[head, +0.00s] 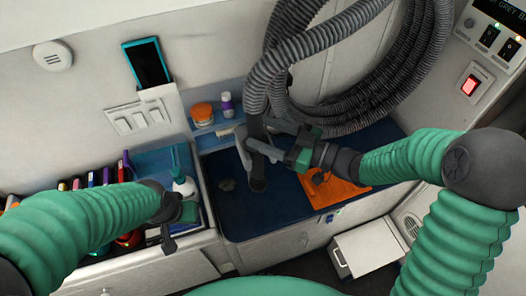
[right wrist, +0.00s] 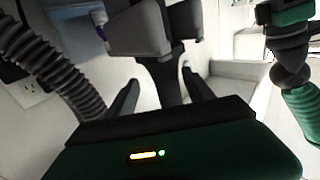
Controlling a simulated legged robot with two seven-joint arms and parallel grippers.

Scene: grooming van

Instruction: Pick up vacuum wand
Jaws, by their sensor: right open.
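The vacuum wand (head: 257,178) is a dark tube hanging upright from the ribbed grey hose (head: 266,80) above the blue tub. A pale grey bracket-like piece is beside its upper part. My right gripper (head: 262,138) is at the wand's upper part, its jaws open. In the right wrist view the wand (right wrist: 166,82) stands between the two spread fingers of my right gripper (right wrist: 161,92), below a grey block. Contact cannot be made out. My left gripper (head: 172,232) is over the bottle rack at the left, away from the wand; its jaw opening is unclear.
Coiled hose (head: 385,85) hangs on the wall behind. An orange cloth (head: 340,192) lies at the right of the blue tub (head: 235,215). An orange-lidded jar (head: 202,113) and a purple-capped bottle (head: 227,104) stand on the shelf. Several bottles fill the left rack.

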